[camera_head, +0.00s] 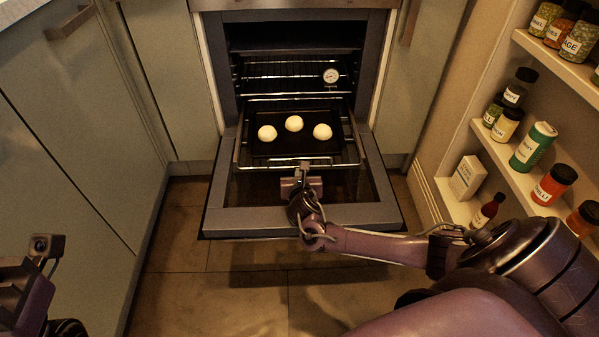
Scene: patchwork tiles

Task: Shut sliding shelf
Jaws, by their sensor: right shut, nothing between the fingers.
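The sliding shelf, an oven rack (347,163), is pulled part way out of the oven over the lowered door (250,219). A dark baking tray (275,148) lies on it with three pale round dough balls (294,124). My right gripper (303,166) is shut and empty at the middle of the rack's front edge; I cannot tell whether it touches the rack. My left arm (28,285) shows at the lower left; its fingers are not in view.
The oven cavity (290,48) is open, with another rack and a round thermometer (331,76) inside. Cabinets (70,130) stand on the left. Spice shelves (520,180) with jars stand on the right, near my right arm. Tiled floor (230,290) is clear in front.

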